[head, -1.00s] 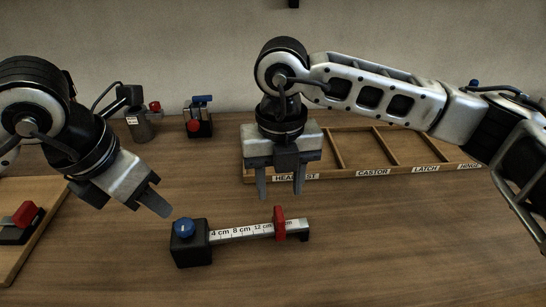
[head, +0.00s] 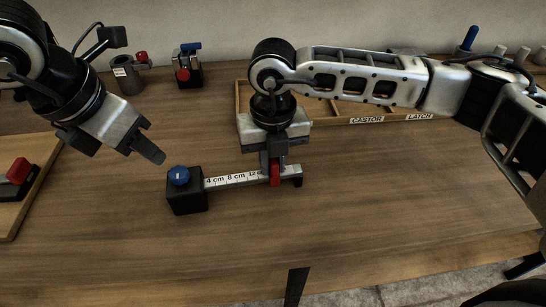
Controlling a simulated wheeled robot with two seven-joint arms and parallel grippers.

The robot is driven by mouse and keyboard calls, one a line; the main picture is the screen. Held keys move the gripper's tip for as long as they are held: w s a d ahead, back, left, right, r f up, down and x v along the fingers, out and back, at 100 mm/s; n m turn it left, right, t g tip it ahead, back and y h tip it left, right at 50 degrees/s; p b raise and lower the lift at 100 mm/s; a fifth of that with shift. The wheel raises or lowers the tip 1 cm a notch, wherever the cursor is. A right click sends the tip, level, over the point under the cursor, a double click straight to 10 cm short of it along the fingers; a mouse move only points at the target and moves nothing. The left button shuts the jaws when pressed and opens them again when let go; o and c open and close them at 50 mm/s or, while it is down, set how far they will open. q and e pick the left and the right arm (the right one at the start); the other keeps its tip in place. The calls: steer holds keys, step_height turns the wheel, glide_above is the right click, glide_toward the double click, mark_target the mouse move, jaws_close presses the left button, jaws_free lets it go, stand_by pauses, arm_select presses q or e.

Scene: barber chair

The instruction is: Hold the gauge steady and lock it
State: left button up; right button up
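The gauge lies on the table, with a black end block (head: 187,198), a blue knob (head: 178,175) on top, a white scale bar (head: 232,180) marked in cm and a red slider (head: 275,176) near its right end, just past the 12 cm mark. My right gripper (head: 274,166) points down over the slider. Its fingers are close together and appear shut on the slider, partly hiding it. My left gripper (head: 150,140) is empty, up and to the left of the blue knob, apart from it. Its fingers appear open, one partly behind the other.
A wooden board with a red-handled clamp (head: 19,171) is at the left. A grey cup (head: 127,75) and a blue-handled device (head: 187,66) stand at the back. A compartment tray (head: 340,112) with labels lies behind my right arm. The table front is clear up to its edge.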

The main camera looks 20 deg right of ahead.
jaws_close()
steer(key=o, duration=0.8)
jaws_free()
